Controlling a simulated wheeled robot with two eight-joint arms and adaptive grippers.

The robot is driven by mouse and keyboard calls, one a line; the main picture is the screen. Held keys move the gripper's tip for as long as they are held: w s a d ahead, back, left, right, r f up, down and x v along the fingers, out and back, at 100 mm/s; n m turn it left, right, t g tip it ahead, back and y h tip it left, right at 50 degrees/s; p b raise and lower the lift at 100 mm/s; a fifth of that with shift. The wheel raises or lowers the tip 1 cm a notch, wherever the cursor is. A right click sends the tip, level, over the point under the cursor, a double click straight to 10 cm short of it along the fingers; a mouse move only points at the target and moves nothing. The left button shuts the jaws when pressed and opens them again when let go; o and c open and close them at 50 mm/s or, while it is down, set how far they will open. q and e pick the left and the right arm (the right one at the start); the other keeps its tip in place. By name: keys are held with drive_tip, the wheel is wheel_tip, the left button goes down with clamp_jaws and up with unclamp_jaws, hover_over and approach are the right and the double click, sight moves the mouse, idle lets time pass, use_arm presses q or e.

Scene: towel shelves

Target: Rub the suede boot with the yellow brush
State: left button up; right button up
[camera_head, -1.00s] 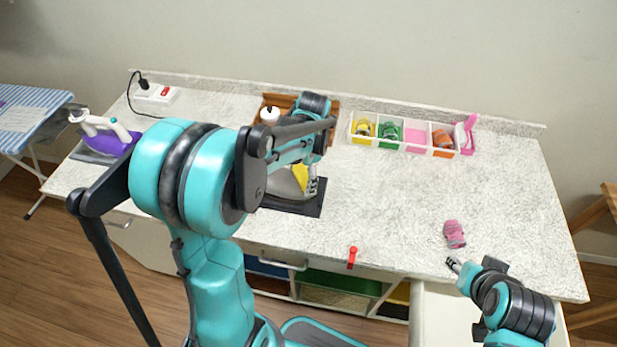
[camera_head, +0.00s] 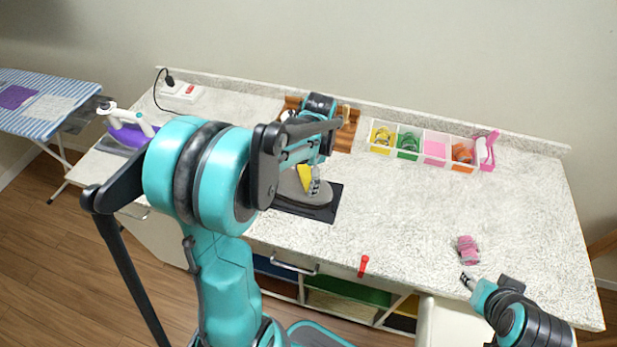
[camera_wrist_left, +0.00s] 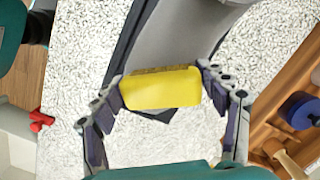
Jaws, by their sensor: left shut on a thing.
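The yellow brush (camera_wrist_left: 162,88) is between the fingers of my left gripper (camera_wrist_left: 164,100), which is shut on it. In the head view the left gripper (camera_head: 314,186) is over the grey suede boot (camera_head: 290,188), with a bit of the yellow brush (camera_head: 304,176) showing beside it. The boot lies on a dark mat (camera_head: 322,212). In the left wrist view the brush is right at the grey boot (camera_wrist_left: 178,40); I cannot tell how firmly they touch. My right gripper (camera_head: 467,279) is near the table's front right; its finger opening is too small to tell.
A divided white tray (camera_head: 422,160) with coloured items stands at the back. A wooden rack (camera_head: 345,135) is behind the boot. A pink object (camera_head: 467,250) lies close to my right gripper. A purple iron (camera_head: 130,134) stands at left. The table's middle right is clear.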

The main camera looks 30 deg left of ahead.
sight(307, 176)
use_arm(q)
drive_tip(key=shift+a+r+p, duration=0.1)
drive_tip(key=shift+r+p, duration=0.2)
drive_tip(key=shift+r, duration=0.25)
drive_tip(key=r+p, duration=0.1)
drive_tip(key=r, duration=0.1)
drive_tip(key=d+r+p, duration=0.1)
drive_tip(key=r+p, duration=0.1)
drive_tip(key=shift+w+r, duration=0.1)
drive_tip(key=shift+r, duration=0.2)
drive_tip(key=shift+w+d+r+p, duration=0.1)
drive_tip(key=shift+d+r+p, duration=0.05)
drive_tip(key=shift+r+p, duration=0.55)
drive_tip(key=shift+d+r+p, duration=0.1)
drive_tip(key=shift+r+p, duration=0.5)
drive_tip(key=shift+r, duration=0.2)
drive_tip(key=shift+f, duration=0.15)
